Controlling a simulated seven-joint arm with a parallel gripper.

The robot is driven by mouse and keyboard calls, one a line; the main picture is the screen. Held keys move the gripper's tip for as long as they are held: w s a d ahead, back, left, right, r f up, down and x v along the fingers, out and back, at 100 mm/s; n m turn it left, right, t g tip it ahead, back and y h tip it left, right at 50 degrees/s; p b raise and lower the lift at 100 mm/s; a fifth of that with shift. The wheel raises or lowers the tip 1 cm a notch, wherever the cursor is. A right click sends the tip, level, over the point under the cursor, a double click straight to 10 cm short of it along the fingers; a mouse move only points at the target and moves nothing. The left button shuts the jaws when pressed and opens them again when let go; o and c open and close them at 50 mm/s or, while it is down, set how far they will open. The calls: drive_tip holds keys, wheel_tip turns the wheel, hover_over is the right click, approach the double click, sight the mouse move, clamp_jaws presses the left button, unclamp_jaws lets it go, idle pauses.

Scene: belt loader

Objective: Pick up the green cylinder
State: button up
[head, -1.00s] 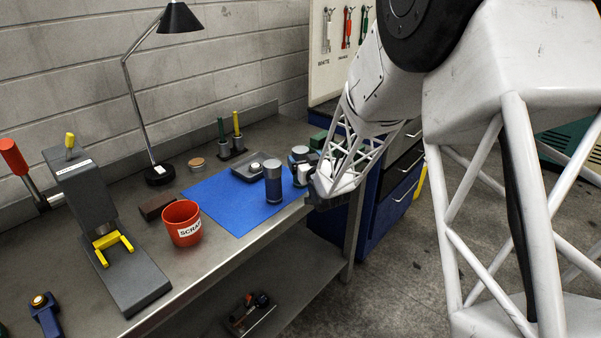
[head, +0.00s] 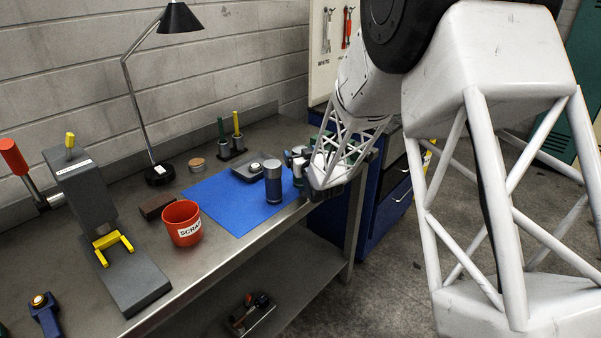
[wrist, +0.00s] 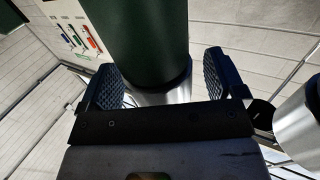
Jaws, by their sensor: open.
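The green cylinder (wrist: 138,35) fills the upper middle of the wrist view, dark green with a silver lower part. My gripper (wrist: 165,85) is open, with one ridged finger on each side of the cylinder's silver part. I cannot tell whether either finger touches it. In the head view my gripper (head: 300,168) is low at the right edge of the blue mat (head: 228,200).
A blue-grey cylinder (head: 273,182) stands on the mat, left of my gripper. A silver cylindrical part (wrist: 298,122) is close on the right in the wrist view. A grey tray (head: 250,172), red scrap bucket (head: 182,222) and pen holder (head: 232,150) stand further left.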

clamp_jaws()
drive_tip(key=shift+r, duration=0.1)
idle(0.3)
drive_tip(key=shift+r, duration=0.1)
drive_tip(key=shift+r, duration=1.55)
drive_tip(key=shift+s+r, duration=0.15)
drive_tip(key=shift+s, duration=0.05)
drive_tip(key=a+r+v, duration=0.1)
drive_tip(key=a+v, duration=0.1)
drive_tip(key=v, duration=1.3)
drive_tip(key=shift+s+r, duration=0.2)
drive_tip(key=shift+s, duration=0.3)
